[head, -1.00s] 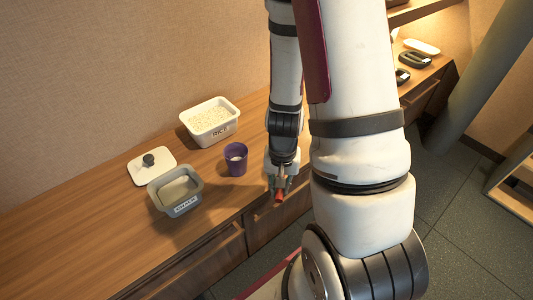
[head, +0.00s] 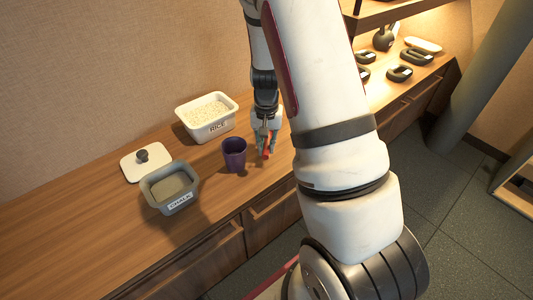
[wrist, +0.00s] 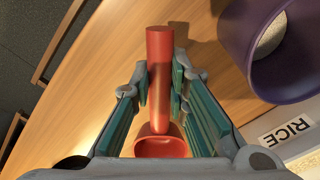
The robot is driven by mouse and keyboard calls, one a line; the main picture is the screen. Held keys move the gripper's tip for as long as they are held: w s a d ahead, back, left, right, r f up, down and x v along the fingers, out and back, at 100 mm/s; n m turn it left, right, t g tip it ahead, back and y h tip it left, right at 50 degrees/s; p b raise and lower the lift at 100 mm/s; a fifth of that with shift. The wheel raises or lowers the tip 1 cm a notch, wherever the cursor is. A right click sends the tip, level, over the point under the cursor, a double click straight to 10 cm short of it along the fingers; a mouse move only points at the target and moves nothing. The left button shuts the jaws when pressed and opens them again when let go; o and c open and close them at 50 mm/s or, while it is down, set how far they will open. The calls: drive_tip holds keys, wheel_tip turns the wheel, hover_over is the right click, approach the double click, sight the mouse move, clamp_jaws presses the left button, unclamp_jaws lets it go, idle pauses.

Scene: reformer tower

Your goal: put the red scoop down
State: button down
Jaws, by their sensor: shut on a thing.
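The red scoop (wrist: 159,85) is between the fingers of my gripper (wrist: 160,92) in the wrist view. Its round handle points up the picture and its bowl is at the bottom, near the palm. In the head view my gripper (head: 265,150) is shut on the scoop (head: 267,147) close over the wooden counter (head: 90,225), to the right of the purple cup (head: 234,154). I cannot tell whether the scoop touches the counter. The purple cup also shows at the top right of the wrist view (wrist: 236,40).
A white tub labelled RICE (head: 213,127) stands behind the cup. A grey tub labelled CHALK (head: 180,200) and a white lid with a dark knob (head: 147,161) are on the left. Dark objects (head: 400,73) lie at the far right. The counter's front left is clear.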

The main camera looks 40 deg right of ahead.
drive_tip(key=shift+f+b, duration=0.7)
drive_tip(key=shift+f, duration=0.8)
drive_tip(key=shift+f, duration=0.15)
drive_tip(key=c, duration=1.6)
unclamp_jaws()
drive_tip(key=shift+o, duration=0.2)
